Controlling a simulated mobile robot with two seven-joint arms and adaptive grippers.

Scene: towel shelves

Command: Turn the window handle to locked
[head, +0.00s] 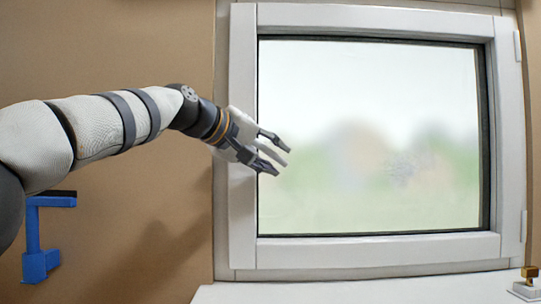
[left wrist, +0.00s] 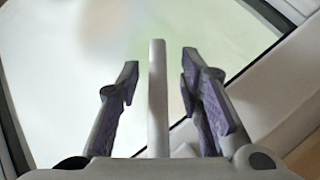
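The closed window has a white frame (head: 370,250) around a hazy pane (head: 370,130). My left gripper (head: 275,154) is at the left side of the frame, with its fingers reaching over the edge of the glass. In the left wrist view, the pale window handle (left wrist: 158,95) stands between the spread fingers, with a gap on each side. The gripper (left wrist: 158,85) looks open around the handle and not pressed on it. The handle's base is hidden behind the gripper. In the head view the arm covers most of the handle, so its exact angle is hard to tell.
A white sill (head: 370,288) runs below the window. A small gold block on a white base (head: 526,291) stands at its right end. A blue bracket-like object (head: 36,262) is at the lower left, partly behind my left arm. The wall (head: 110,40) is plain brown.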

